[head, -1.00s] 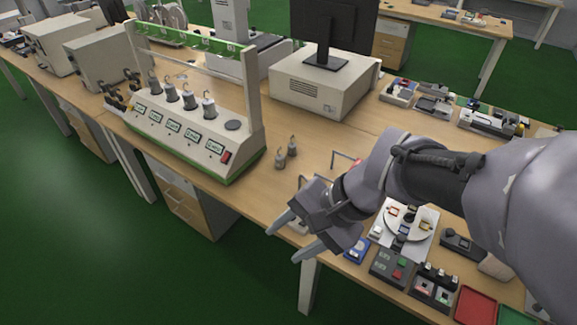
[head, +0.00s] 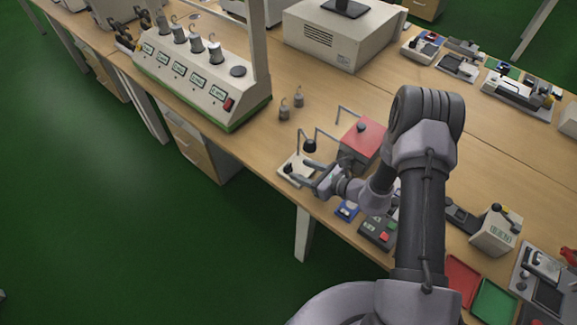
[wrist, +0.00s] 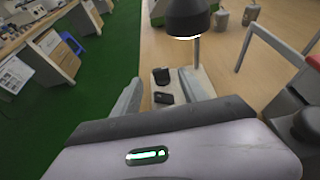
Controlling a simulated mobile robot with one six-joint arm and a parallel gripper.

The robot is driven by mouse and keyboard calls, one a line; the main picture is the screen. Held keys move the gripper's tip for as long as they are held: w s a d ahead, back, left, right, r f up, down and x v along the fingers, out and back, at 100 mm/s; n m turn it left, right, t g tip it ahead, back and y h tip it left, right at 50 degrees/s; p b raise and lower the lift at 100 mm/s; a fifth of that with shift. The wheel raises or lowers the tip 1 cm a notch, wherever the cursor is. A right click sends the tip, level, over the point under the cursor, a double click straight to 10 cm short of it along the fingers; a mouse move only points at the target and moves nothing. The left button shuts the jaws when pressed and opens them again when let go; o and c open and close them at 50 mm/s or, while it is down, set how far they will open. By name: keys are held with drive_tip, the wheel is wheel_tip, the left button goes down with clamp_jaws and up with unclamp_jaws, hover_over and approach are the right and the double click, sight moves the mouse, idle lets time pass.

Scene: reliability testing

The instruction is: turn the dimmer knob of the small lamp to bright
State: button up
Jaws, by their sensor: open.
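The small lamp has a black shade (head: 310,146) on a thin bent post over a pale base at the table's front edge. In the wrist view the shade (wrist: 187,16) hangs lit at the top. A dark knob (wrist: 161,75) and a flat black part (wrist: 164,98) show below it; I cannot tell which way the knob is turned. My gripper (head: 298,171) is open at the lamp base, low under the shade. In the wrist view my gripper (wrist: 163,84) has its fingers spread to either side of the dark parts, with nothing held. Contact is unclear.
A red-topped box (head: 362,140) with a metal handle stands right of the lamp. A control box (head: 379,233) and a blue device (head: 347,209) lie right of my gripper. The green floor is open in front.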

sight(289, 165)
drive_tip(key=b+x, duration=0.1)
drive_tip(key=x, duration=0.6)
drive_tip(key=shift+a, duration=0.1)
clamp_jaws()
